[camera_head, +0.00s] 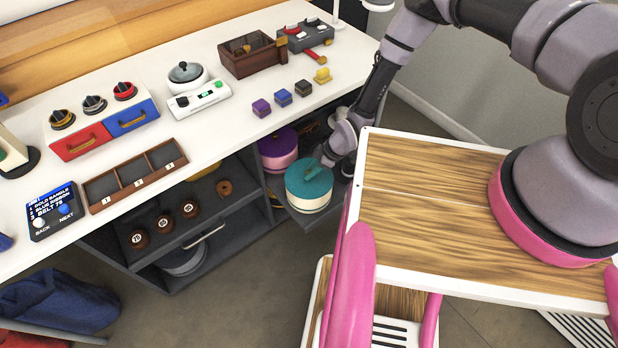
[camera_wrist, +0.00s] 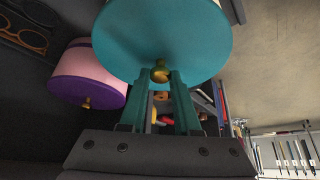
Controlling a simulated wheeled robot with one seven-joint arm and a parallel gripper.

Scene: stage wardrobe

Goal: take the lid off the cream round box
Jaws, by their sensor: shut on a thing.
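The cream round box (camera_head: 307,202) stands on a dark shelf below the white counter, with its teal lid (camera_head: 310,181) on top. In the head view the lid looks level on the box; I cannot tell whether there is a small gap.
A pink round box with a purple lid (camera_head: 277,150) stands close behind and left of the cream box; it also shows in the wrist view (camera_wrist: 88,75). The counter (camera_head: 225,140) overhangs at left. My wood-topped base is close at right.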

